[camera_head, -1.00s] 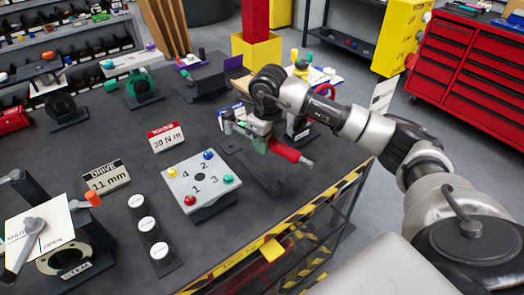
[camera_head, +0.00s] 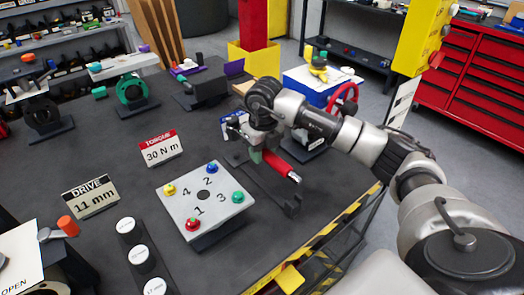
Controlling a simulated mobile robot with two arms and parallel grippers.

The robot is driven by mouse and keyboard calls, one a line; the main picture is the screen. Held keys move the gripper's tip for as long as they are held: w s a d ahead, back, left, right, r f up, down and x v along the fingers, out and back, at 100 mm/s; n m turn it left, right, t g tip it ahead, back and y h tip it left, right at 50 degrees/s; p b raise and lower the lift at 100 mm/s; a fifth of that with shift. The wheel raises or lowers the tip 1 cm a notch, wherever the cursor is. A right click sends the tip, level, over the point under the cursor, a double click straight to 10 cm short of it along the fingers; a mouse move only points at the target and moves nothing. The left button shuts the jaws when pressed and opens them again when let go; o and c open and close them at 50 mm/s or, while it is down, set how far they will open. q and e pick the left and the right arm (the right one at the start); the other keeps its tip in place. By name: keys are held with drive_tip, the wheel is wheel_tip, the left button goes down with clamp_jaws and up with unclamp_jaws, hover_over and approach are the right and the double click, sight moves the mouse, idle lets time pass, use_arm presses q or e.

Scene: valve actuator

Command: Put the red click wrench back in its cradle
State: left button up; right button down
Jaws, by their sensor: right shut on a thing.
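The red click wrench (camera_head: 277,163) is in my right gripper (camera_head: 257,153), which is shut on it. Its red handle and bare metal end point toward the lower right. Its head end is largely hidden by the gripper. The dark cradle (camera_head: 268,190) lies on the bench just below and in front of the wrench, with a raised bracket (camera_head: 292,206) at its near right end. The wrench runs roughly along the cradle and looks held above it; I cannot tell whether they touch. My left gripper is not in view.
A plate with numbered coloured knobs (camera_head: 205,205) stands left of the cradle. A torque sign (camera_head: 162,149) and a drive sign (camera_head: 91,198) stand farther left. A device with a red handwheel (camera_head: 347,98) is behind the arm. The bench's striped edge (camera_head: 325,231) is close on the right.

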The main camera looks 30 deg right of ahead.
drive_tip(key=shift+s, duration=0.1)
drive_tip(key=shift+f+b, duration=0.6)
drive_tip(key=shift+f, duration=0.05)
drive_tip(key=shift+f+b, duration=1.55)
drive_tip(key=shift+f, duration=0.7)
drive_tip(key=shift+f+b, duration=0.9)
drive_tip(key=shift+f, duration=0.2)
drive_tip(key=c, duration=0.7)
unclamp_jaws()
drive_tip(key=shift+f, duration=0.1)
wheel_tip(320, 180, up, 11)
drive_tip(key=shift+s+b, duration=0.15)
drive_tip(key=shift+b, duration=0.4)
